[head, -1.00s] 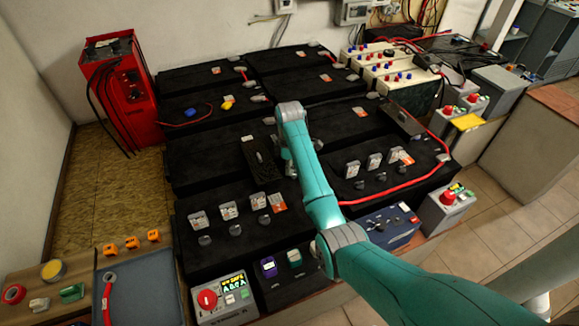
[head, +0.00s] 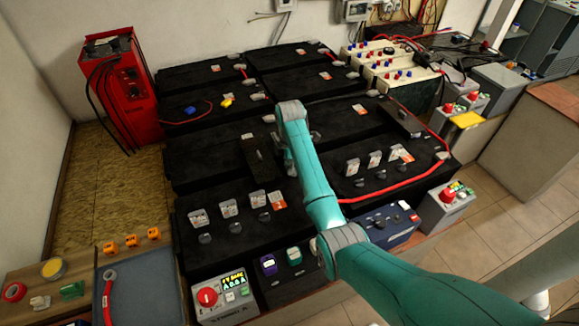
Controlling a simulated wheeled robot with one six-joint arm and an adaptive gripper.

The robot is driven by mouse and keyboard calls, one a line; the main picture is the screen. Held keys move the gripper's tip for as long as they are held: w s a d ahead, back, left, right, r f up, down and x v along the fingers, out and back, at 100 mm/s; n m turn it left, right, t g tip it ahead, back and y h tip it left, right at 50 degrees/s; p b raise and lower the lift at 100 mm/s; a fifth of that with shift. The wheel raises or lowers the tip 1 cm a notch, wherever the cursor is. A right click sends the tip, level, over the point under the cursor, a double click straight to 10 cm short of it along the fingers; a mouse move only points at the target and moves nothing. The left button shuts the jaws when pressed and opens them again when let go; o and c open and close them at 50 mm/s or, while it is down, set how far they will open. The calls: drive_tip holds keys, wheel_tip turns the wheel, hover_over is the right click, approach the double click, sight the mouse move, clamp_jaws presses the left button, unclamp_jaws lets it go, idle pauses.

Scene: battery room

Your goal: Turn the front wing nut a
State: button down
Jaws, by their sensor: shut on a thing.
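My gripper (head: 287,157) is at the end of the teal arm, low over the middle of the black battery bank. The grey wrist covers most of it; only small grey parts show at its sides. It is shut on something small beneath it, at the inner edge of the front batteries. The front wing nut a is not clearly visible; the spot under the gripper is hidden. A long black block (head: 259,158) lies just left of the gripper. I cannot tell whether they touch.
Black batteries with labelled caps (head: 229,207) surround the arm. A red cable (head: 395,193) curves over the right front battery. A grey box with a red button and display (head: 224,297) stands at the front. A red charger (head: 124,90) stands at back left.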

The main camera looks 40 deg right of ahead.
drive_tip(key=c, duration=1.2)
unclamp_jaws()
